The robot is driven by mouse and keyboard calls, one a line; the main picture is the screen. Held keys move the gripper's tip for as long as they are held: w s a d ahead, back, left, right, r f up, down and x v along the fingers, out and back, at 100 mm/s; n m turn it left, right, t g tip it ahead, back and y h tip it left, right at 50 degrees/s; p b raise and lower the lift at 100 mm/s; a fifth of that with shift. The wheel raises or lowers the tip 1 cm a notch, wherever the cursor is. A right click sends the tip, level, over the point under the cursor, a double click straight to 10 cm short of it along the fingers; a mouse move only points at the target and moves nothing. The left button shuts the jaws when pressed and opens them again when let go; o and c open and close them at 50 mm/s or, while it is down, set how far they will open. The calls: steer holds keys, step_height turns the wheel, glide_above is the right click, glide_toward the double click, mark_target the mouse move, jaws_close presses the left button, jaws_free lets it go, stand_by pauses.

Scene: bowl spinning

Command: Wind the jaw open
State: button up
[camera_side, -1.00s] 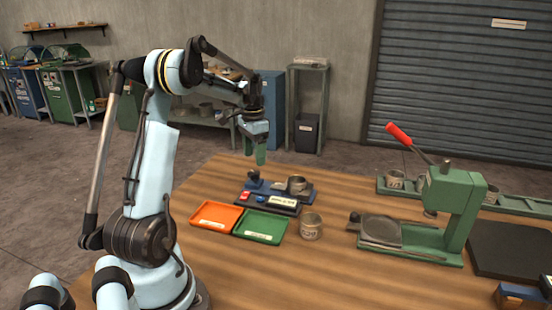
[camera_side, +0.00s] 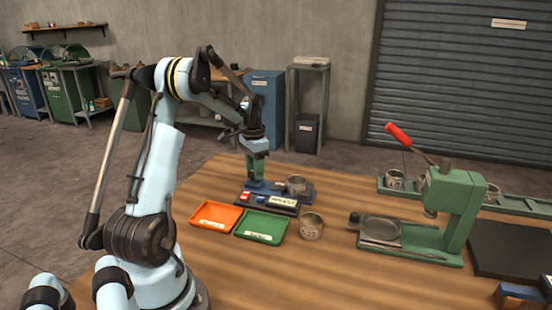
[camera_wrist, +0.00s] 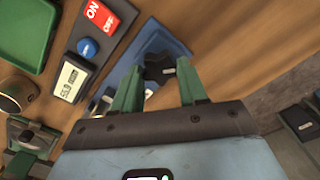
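In the side view my gripper (camera_side: 258,178) is lowered at the left end of the blue jaw fixture (camera_side: 273,186). In the wrist view its two green fingers (camera_wrist: 160,88) are open, with the black star-shaped knob (camera_wrist: 158,70) showing between and beyond their tips; I see no clear contact. The blue base of the fixture (camera_wrist: 128,80) lies under the knob, partly hidden by the left finger. A grey metal cup (camera_side: 297,184) sits at the fixture's right end. My gripper body hides that end in the wrist view.
Orange (camera_side: 216,215) and green (camera_side: 262,227) trays, another cup (camera_side: 311,226) and a green press (camera_side: 455,215) stand nearby. The table's far edge is close.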

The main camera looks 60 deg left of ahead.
steer(key=shift+c, duration=1.4)
steer(key=shift+n, duration=0.3)
steer(key=n, duration=0.8)
steer(key=shift+a, duration=0.1)
steer(key=n, duration=0.4)
steer(key=shift+s, duration=0.1)
steer(key=n, duration=0.6)
steer(key=shift+s+n, duration=0.1)
steer(key=shift+n, duration=0.3)
steer(key=n, duration=0.6)
steer(key=shift+s, duration=0.1)
steer(key=shift+n, duration=0.3)
